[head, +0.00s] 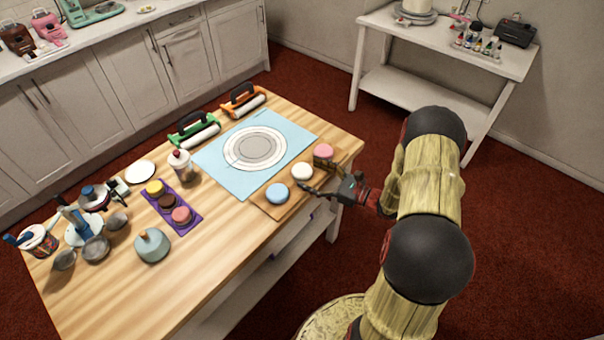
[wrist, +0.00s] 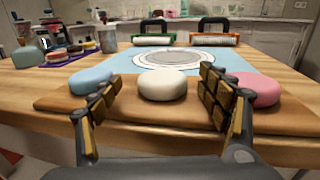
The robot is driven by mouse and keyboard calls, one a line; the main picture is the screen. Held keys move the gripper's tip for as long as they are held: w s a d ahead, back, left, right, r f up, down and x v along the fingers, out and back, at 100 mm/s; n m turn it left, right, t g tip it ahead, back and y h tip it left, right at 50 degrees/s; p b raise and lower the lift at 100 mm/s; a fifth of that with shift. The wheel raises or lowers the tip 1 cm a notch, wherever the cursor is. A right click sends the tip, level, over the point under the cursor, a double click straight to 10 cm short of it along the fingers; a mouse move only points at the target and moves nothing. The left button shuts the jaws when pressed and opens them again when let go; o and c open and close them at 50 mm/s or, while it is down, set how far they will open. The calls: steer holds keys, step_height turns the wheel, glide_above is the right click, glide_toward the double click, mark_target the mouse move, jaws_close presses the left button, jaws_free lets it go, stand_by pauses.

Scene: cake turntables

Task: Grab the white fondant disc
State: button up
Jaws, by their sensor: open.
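The white fondant disc (head: 302,171) lies on a brown wooden board (head: 262,206) at the table's right edge, between a blue disc (head: 277,193) and a pink disc (head: 323,151). In the wrist view the white disc (wrist: 163,85) is centred between my fingers. My gripper (head: 310,189) is open at the board's edge, beside the white disc. In the wrist view its padded fingers (wrist: 160,98) stand apart on either side of the disc, with nothing held. The left finger overlaps the blue disc (wrist: 91,81) and the right one is near the pink disc (wrist: 254,89).
A blue mat (head: 215,160) with a printed circle lies behind the board. Two rolling-pin tools, green-framed (head: 195,131) and orange-framed (head: 243,100), stand beyond it. A purple tray (head: 185,222) with several discs and a grey-green domed object (head: 152,245) are farther left. The front middle of the table is clear.

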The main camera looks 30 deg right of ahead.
mark_target(302, 173)
steer(key=x, duration=0.1)
steer(key=b+x, duration=0.1)
steer(key=shift+w+a+f, duration=0.15)
steer(key=shift+w+f, duration=0.1)
steer(key=shift+w, duration=0.15)
steer(key=shift+w+a+r, duration=0.1)
steer(key=shift+w+a, duration=0.1)
steer(key=shift+w, duration=0.25)
steer(key=shift+c, duration=0.9)
steer(key=c, duration=1.1)
steer(key=shift+c, duration=0.2)
